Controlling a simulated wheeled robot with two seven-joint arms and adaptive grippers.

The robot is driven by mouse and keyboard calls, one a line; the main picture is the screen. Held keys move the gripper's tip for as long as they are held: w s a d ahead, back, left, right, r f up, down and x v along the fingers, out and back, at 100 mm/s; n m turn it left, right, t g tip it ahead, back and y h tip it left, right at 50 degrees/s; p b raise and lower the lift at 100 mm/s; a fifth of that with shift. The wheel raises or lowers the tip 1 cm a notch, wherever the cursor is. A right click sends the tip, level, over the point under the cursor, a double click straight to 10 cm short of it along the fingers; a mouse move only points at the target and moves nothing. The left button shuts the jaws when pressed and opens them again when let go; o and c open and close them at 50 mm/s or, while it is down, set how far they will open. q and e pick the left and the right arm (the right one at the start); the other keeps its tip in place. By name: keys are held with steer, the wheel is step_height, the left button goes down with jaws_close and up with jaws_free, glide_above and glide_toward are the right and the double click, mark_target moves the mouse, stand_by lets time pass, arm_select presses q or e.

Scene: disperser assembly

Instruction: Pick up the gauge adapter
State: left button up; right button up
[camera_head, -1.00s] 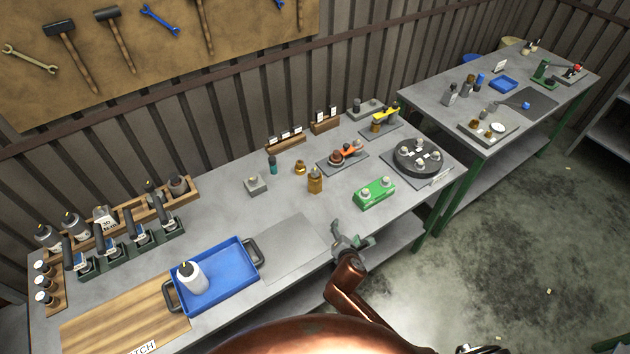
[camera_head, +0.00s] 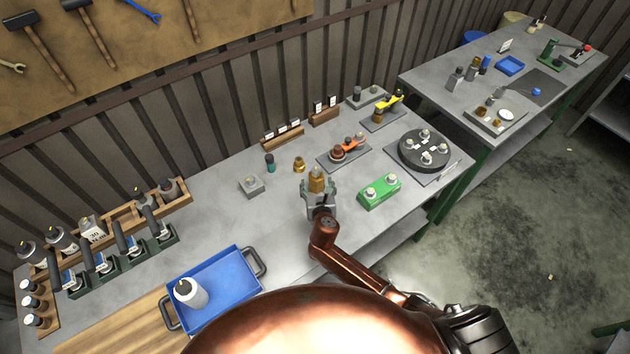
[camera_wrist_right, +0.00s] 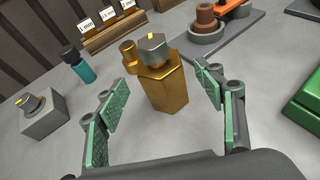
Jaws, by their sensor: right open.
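A brass hexagonal block with a grey hex top, which looks like the gauge adapter (camera_head: 316,180), stands upright on the workbench. In the right wrist view the gauge adapter (camera_wrist_right: 167,92) stands between the two green-padded fingers. My right gripper (camera_head: 318,192) is open around it from the front, with visible gaps on both sides in the wrist view, where the gripper (camera_wrist_right: 163,92) also shows. The lower front of the adapter is partly hidden by the gripper in the head view. My left gripper is not in view.
A smaller brass fitting (camera_head: 299,165) stands just behind the adapter. A teal-bodied bottle (camera_head: 270,164) and a grey block (camera_head: 251,186) are to the left. A green block (camera_head: 378,191) and an orange-handled fixture (camera_head: 345,149) are to the right. A blue tray (camera_head: 228,277) lies front left.

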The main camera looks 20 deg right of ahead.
mark_target(316, 178)
steer(key=x, duration=0.4)
steer(key=shift+w+d, duration=0.1)
steer(key=shift+w, duration=0.2)
steer(key=c, duration=1.3)
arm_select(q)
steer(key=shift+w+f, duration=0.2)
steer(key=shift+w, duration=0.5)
arm_select(e)
jaws_close()
steer(key=shift+r, duration=0.1)
